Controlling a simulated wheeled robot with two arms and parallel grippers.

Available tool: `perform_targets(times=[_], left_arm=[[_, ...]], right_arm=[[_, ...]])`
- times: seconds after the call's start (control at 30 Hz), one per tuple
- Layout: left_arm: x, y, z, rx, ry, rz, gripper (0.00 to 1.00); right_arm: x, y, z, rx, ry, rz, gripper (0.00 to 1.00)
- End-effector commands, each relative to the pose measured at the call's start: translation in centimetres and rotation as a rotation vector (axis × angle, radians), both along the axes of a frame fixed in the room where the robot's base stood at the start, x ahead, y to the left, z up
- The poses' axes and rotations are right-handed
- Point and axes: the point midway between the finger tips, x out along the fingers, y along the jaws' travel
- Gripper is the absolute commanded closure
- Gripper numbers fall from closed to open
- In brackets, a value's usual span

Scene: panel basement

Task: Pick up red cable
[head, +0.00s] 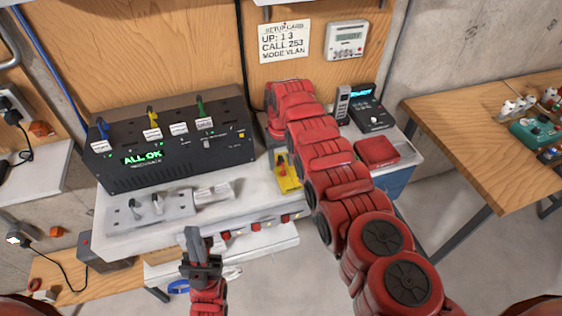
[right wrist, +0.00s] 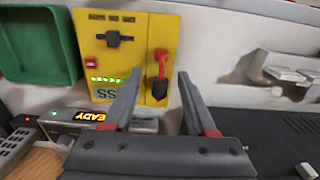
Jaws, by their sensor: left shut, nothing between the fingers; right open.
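A red piece with a dark end (right wrist: 161,64), possibly the red cable's plug, is at the yellow panel in the right wrist view. The yellow panel (right wrist: 138,30) has green lights and a label ending in "SS"; it also shows in the head view (head: 287,180), partly behind my right arm. My right gripper (right wrist: 158,86) is open, its fingers pointing at the panel, with the red piece between the fingertips in the picture; contact cannot be told. In the head view my arm hides this gripper. My left gripper (head: 194,236) is shut and empty before the bench's front edge.
A black "ALL OK" box (head: 170,150) with blue, yellow and green plugs stands on the bench. A grey plate (head: 150,210) lies before it. A "READY" device (head: 370,110) and a red box (head: 377,150) stand right. A green tray (right wrist: 38,45) is near the panel.

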Motion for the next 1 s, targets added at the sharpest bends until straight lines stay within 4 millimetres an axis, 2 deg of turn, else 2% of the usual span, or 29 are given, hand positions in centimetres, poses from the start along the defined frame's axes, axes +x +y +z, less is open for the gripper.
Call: perform_targets(times=[0.3, 0.37, 0.63, 1.0], left_arm=[[0.0, 0.01, 0.07, 0.0, 0.0, 0.0, 1.0], [0.0, 0.0, 0.07, 0.0, 0.0, 0.0, 1.0], [0.0, 0.0, 0.07, 0.0, 0.0, 0.0, 1.0], [0.0, 0.0, 0.07, 0.0, 0.0, 0.0, 1.0]], right_arm=[[-0.03, 0.01, -0.32, 0.001, 0.0, 0.0, 0.43], [-0.03, 0.01, -0.32, 0.001, 0.0, 0.0, 0.52], [-0.03, 0.01, -0.31, 0.001, 0.0, 0.0, 1.0], [-0.01, 0.01, -0.29, 0.001, -0.001, 0.0, 1.0]])
